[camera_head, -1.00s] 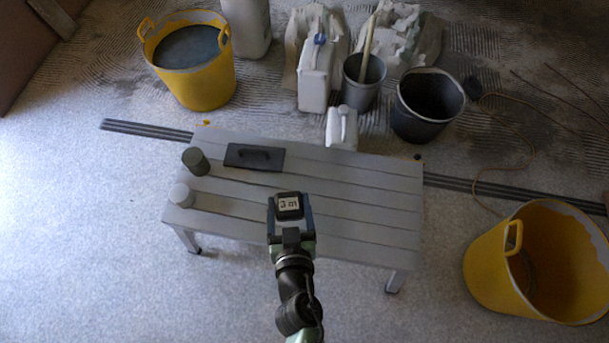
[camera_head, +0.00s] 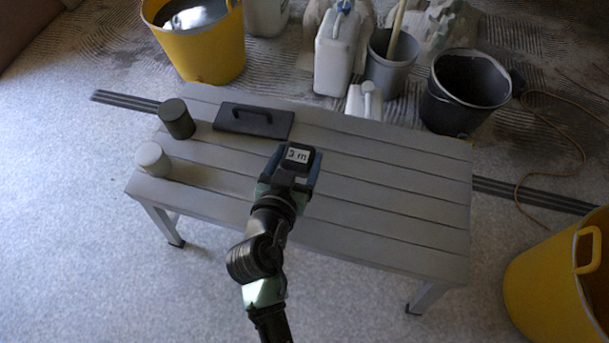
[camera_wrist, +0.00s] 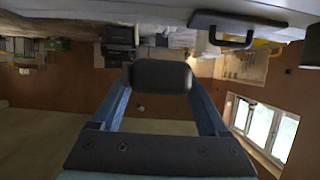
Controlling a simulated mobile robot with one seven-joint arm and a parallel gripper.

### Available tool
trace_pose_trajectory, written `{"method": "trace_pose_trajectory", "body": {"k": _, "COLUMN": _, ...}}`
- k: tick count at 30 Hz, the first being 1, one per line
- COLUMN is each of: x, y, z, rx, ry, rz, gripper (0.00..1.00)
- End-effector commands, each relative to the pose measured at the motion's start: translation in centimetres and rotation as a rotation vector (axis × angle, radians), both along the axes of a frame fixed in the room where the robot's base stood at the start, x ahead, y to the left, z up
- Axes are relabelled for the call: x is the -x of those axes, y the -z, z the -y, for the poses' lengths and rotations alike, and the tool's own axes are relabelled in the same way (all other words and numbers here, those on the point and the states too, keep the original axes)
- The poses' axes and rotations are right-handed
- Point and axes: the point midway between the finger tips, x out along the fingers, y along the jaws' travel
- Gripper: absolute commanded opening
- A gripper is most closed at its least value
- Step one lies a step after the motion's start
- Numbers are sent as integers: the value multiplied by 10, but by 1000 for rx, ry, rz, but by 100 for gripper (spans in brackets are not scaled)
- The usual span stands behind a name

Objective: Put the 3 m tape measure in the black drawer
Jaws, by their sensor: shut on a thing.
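The 3 m tape measure (camera_head: 299,155) is a small dark block with a white "3 m" label on top. My gripper (camera_head: 291,168) is shut on it and holds it over the grey slatted bench (camera_head: 400,190). In the wrist view, my gripper (camera_wrist: 160,98) has its two blue fingers closing on the dark tape measure (camera_wrist: 161,75). I cannot pick out the black drawer for sure. A small dark stacked unit (camera_wrist: 119,40) shows far off in the wrist view, too small to tell what it is.
On the bench are a black handled float (camera_head: 253,121), a dark cylinder (camera_head: 177,119) and a pale cylinder (camera_head: 152,160). Behind stand a yellow tub (camera_head: 205,55), a white canister (camera_head: 337,55) and buckets (camera_head: 466,92). Another yellow tub (camera_head: 545,275) is at right. Floor at left is clear.

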Motion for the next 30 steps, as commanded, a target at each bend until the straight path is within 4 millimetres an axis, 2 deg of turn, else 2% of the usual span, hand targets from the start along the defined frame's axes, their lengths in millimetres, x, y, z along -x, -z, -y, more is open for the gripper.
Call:
{"method": "trace_pose_trajectory", "body": {"k": 5, "x": -2, "y": 15, "z": -3, "rx": 1, "ry": 9, "rz": 2, "gripper": 8}}
{"method": "trace_pose_trajectory", "body": {"k": 12, "x": -2, "y": 59, "z": -3, "rx": 2, "ry": 9, "rz": 0, "gripper": 8}}
{"method": "trace_pose_trajectory", "body": {"k": 20, "x": -2, "y": 80, "z": -3, "rx": 0, "ry": 10, "rz": 1, "gripper": 8}}
{"method": "trace_pose_trajectory", "body": {"k": 25, "x": -2, "y": 105, "z": -3, "rx": 1, "ry": 8, "rz": 1, "gripper": 8}}
{"method": "trace_pose_trajectory", "body": {"k": 30, "x": -2, "y": 106, "z": -3, "rx": 0, "ry": 10, "rz": 3, "gripper": 8}}
